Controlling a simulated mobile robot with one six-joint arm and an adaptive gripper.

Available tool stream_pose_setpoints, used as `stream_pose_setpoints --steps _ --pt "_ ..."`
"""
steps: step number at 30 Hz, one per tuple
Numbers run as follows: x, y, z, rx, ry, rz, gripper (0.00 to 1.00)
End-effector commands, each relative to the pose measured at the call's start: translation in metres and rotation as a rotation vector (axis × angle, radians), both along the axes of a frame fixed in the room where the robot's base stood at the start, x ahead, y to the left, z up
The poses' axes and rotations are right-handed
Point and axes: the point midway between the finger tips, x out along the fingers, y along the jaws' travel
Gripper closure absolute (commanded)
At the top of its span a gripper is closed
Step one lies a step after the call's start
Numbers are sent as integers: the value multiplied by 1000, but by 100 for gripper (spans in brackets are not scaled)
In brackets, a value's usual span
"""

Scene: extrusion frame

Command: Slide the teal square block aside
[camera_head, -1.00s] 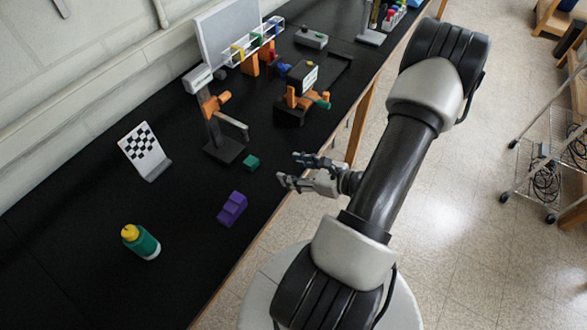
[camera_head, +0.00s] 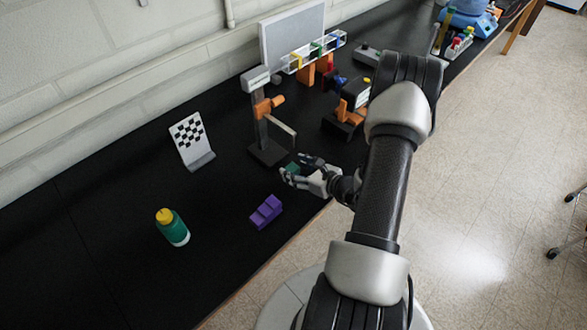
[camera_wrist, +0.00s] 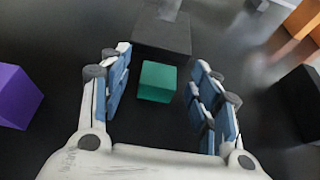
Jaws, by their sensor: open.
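The teal square block (camera_wrist: 157,81) lies on the black bench top, between and slightly beyond the fingertips of my gripper (camera_wrist: 162,75) in the wrist view. My gripper is open, with a finger on each side and a visible gap to the block on both sides. In the head view my gripper (camera_head: 292,172) is low over the bench, and the block (camera_head: 292,168) is partly hidden behind its fingers. The black base (camera_wrist: 162,38) of the stand is just behind the block; I cannot tell whether they touch.
A purple stepped block (camera_head: 266,212) lies left of my gripper, also at the wrist view's left edge (camera_wrist: 14,95). The stand with an orange clamp (camera_head: 265,120) rises behind. A green bottle (camera_head: 172,227) and checkered plate (camera_head: 190,140) stand farther left. Bare bench lies between them.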

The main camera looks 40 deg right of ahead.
Motion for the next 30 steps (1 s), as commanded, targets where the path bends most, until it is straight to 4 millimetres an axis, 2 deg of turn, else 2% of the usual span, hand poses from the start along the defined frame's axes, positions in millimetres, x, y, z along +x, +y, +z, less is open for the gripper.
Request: stream_pose_setpoints --steps 6,15,30 --pt "15 2 -6 -1 0 1 43" --pt "16 1 -6 0 0 0 43" --pt "16 2 -6 0 0 0 76"
